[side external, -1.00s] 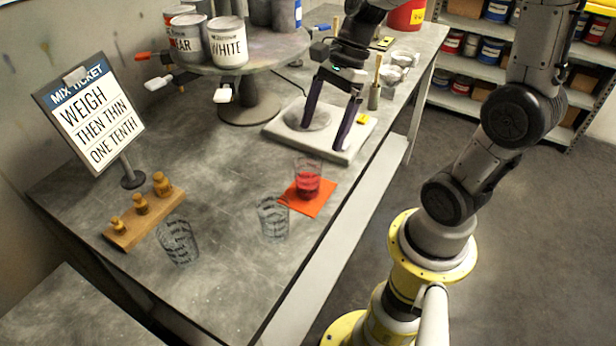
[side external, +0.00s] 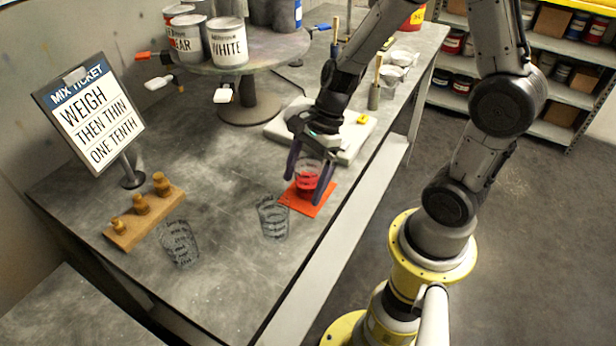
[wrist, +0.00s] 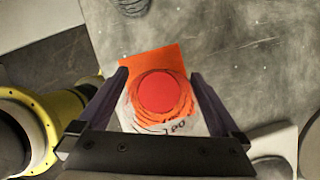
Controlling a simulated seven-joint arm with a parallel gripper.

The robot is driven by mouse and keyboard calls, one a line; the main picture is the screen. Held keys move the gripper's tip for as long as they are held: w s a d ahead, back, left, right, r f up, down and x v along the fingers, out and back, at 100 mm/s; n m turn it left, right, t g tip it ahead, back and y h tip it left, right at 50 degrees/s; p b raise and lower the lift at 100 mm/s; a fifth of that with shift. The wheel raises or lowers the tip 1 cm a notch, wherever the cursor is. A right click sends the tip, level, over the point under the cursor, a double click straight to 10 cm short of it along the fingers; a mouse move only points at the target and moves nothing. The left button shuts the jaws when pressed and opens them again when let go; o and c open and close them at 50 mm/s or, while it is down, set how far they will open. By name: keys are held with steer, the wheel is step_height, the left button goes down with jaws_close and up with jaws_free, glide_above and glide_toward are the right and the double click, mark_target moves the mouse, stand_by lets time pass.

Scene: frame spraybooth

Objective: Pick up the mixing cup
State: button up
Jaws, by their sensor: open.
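The mixing cup (side external: 307,184) is a clear cup with markings and red liquid. It stands upright on an orange square mat (side external: 313,206). In the wrist view, the cup (wrist: 157,94) shows from above with its red contents between my fingers, and the mat (wrist: 140,63) lies under it. My gripper (side external: 307,182) is open, with one dark finger on each side of the cup. In the wrist view, my gripper (wrist: 160,80) shows a gap between each finger and the red liquid. I cannot tell whether a finger touches the cup wall.
Two empty clear cups (side external: 272,217) (side external: 179,243) stand nearby. A block of brass weights (side external: 146,218) and a ticket sign (side external: 95,115) are at the left. A white scale (side external: 352,140) lies behind my gripper. A round stand (side external: 250,105) holds paint cans.

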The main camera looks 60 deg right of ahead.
steer(key=shift+f, duration=0.1)
steer(key=shift+c, duration=0.2)
steer(key=c, duration=1.4)
